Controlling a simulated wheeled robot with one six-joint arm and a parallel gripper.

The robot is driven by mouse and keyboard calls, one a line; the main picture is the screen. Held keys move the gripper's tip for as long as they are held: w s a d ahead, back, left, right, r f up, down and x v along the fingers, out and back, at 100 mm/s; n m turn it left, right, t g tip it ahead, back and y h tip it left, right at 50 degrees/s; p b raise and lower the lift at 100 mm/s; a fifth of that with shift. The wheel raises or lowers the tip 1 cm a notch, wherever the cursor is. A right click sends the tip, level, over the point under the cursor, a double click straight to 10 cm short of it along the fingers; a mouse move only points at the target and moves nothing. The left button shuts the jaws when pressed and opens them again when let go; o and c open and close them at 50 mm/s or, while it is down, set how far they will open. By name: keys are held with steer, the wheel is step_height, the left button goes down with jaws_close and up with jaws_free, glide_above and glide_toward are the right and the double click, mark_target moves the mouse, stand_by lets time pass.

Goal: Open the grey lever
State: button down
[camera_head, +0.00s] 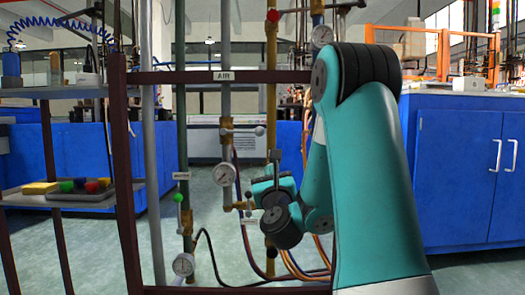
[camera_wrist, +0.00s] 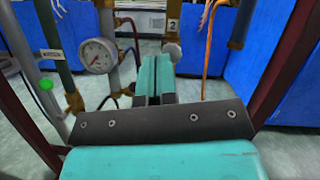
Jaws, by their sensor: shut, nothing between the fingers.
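In the wrist view a grey ball-shaped knob (camera_wrist: 172,50), apparently the grey lever's end, shows just beyond and slightly right of my fingertips. The rest of this lever is hidden behind the fingers. My gripper (camera_wrist: 155,62) has its two teal fingers pressed together with nothing between them. I cannot tell whether the fingertips touch the knob. In the head view my gripper (camera_head: 268,187) is in front of the pipes, right of the middle gauge, and covers part of the valve there. A pale round knob (camera_head: 259,131) shows on the valve above; I cannot tell if it is the same one.
A pressure gauge (camera_head: 225,174) hangs left of my gripper; it also shows in the wrist view (camera_wrist: 97,55). A green knob (camera_head: 178,197) is further left. Vertical pipes and a dark red frame post (camera_head: 124,170) surround the workspace. Hoses hang below.

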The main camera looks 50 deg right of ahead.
mark_target(242, 132)
steer(key=shift+r, duration=0.1)
steer(key=a+r+p+x, duration=0.1)
steer(key=r+p+x, duration=0.1)
steer(key=p+x, duration=1)
steer(key=shift+w+r, duration=0.2)
steer(key=shift+r, duration=0.2)
steer(key=shift+d, duration=0.1)
